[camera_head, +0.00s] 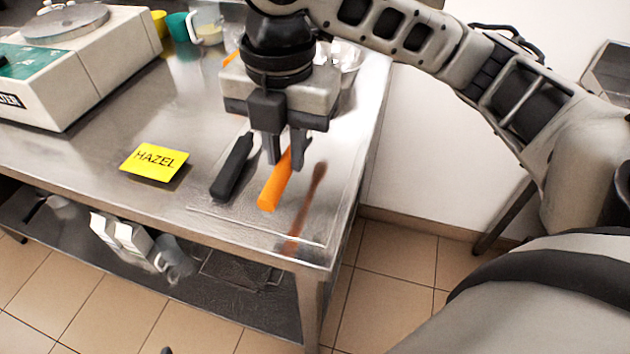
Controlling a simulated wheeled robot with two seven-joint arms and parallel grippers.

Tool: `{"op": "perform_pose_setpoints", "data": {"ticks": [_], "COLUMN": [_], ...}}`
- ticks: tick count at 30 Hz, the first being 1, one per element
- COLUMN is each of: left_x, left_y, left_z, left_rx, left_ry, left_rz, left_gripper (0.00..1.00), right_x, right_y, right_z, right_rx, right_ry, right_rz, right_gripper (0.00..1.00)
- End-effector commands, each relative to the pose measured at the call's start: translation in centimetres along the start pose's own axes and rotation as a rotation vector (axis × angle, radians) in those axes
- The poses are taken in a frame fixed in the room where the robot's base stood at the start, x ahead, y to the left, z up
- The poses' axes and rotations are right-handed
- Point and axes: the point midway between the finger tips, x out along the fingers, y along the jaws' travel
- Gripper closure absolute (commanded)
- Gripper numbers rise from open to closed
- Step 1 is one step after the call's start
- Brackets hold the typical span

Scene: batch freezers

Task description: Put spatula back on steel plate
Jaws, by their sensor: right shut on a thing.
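My right gripper (284,152) points down over the front right of the steel table, shut on the orange handle of the spatula (274,186). The handle's free end points toward the table's front edge. The spatula's other end is hidden behind the gripper. The steel plate (222,214) is a thin flat rectangle on the table below the gripper. The spatula is over the plate; I cannot tell whether it touches it. A black-handled tool (233,167) lies on the plate left of the spatula. My left gripper is not in view.
A yellow HAZEL card (154,162) lies left of the plate. A white scale (80,60) stands back left, near a white jug (207,24) and a teal cup (178,27). A metal bowl (345,58) is partly hidden behind the gripper. A brown streak (308,205) shows on the plate's right.

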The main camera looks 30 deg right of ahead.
Motion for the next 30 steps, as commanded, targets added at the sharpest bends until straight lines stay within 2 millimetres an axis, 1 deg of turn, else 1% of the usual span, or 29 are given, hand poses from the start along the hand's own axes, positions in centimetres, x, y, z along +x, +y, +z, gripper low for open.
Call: {"op": "perform_pose_setpoints", "data": {"ticks": [1, 4, 6, 10, 13, 19, 25, 26, 27, 28, 30], "left_x": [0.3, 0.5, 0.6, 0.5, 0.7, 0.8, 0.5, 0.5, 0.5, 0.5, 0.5], "left_y": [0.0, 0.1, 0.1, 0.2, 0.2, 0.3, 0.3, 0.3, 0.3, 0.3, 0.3], "left_z": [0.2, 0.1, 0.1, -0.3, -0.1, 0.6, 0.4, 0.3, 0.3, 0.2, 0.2], "left_rx": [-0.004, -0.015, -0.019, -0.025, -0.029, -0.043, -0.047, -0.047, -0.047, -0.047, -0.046], "left_ry": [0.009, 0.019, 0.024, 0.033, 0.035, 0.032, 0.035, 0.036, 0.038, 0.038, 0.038], "left_rz": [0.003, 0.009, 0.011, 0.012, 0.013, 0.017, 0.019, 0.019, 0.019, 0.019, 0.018], "left_gripper": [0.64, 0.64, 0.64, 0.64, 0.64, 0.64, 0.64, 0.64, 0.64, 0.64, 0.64], "right_x": [1.6, 3.1, 3.7, 4.2, 4.8, 7.6, 7.8, 7.8, 7.8, 7.8, 7.8], "right_y": [-0.8, -1.9, -2.3, -2.8, -3.2, -3.3, -3.2, -3.3, -3.3, -3.2, -3.2], "right_z": [0.4, 1.2, 1.5, 1.9, 2.1, 2.2, 2.2, 2.2, 2.2, 2.2, 2.2], "right_rx": [0.002, 0.001, 0.001, 0.000, 0.000, -0.001, -0.002, -0.002, -0.002, -0.002, -0.002], "right_ry": [0.003, 0.003, 0.003, 0.001, 0.002, 0.001, 0.001, 0.001, 0.001, 0.001, 0.001], "right_rz": [-0.006, -0.004, -0.002, 0.000, -0.001, -0.002, -0.001, -0.002, -0.002, -0.002, -0.001], "right_gripper": [1.00, 1.00, 1.00, 1.00, 1.00, 1.00, 1.00, 0.79, 0.68, 0.60, 0.60]}}
